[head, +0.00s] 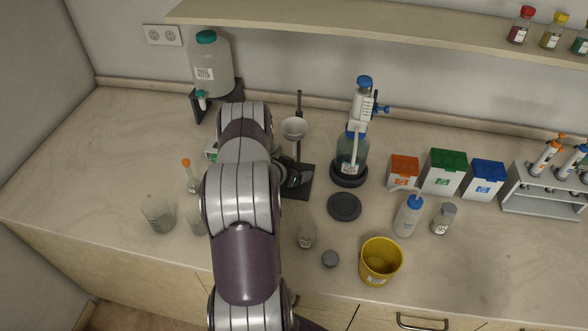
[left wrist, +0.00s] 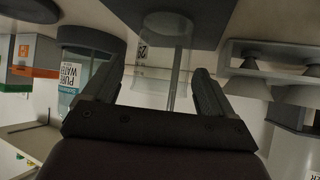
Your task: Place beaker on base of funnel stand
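The funnel stand (head: 299,112) stands at the back middle, with a white funnel on its rod and a dark flat base (head: 303,187). My left gripper (head: 297,178) is low over this base, partly hidden by my arm. In the left wrist view a clear glass beaker (left wrist: 165,28), seen upside down, has its round bottom against a dark surface. The fingers of my left gripper (left wrist: 158,80) are apart on either side of it, and a gap shows on its left. In the head view this beaker is hidden or too small to make out. My right gripper is not in view.
Glass beakers (head: 157,213) stand left of my arm, and a small one (head: 307,237) stands in front. A yellow bin (head: 380,261) is at front right.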

